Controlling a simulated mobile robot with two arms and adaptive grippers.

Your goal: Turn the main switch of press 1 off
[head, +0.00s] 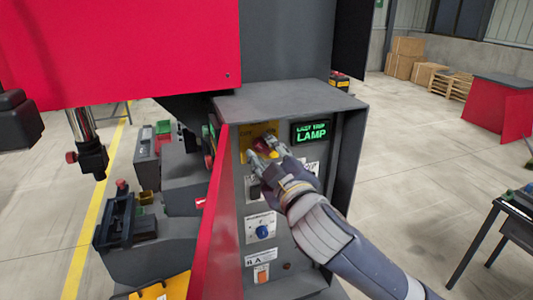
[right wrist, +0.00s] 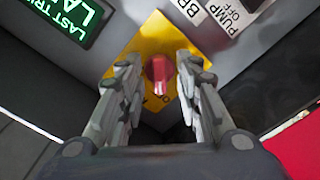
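The main switch of press 1 is a red rotary knob (right wrist: 160,74) on a yellow plate (right wrist: 150,38). In the head view the yellow plate (head: 250,133) shows near the top of the grey control panel, with the red knob (head: 266,143) partly hidden by my gripper. My right gripper (head: 264,154) is at the switch. In the right wrist view its fingers stand open on either side of the knob, with a visible gap on each side. The knob's grip bar lies roughly upright in that view. The plate's markings are partly hidden. My left gripper is out of view.
A green-lit "last trip lamp" display (head: 311,131) sits right of the switch. A blue knob (head: 263,231) and an orange button (head: 261,276) are lower on the panel. A red panel (head: 215,225) stands close at left. Open floor (head: 410,150) lies to the right.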

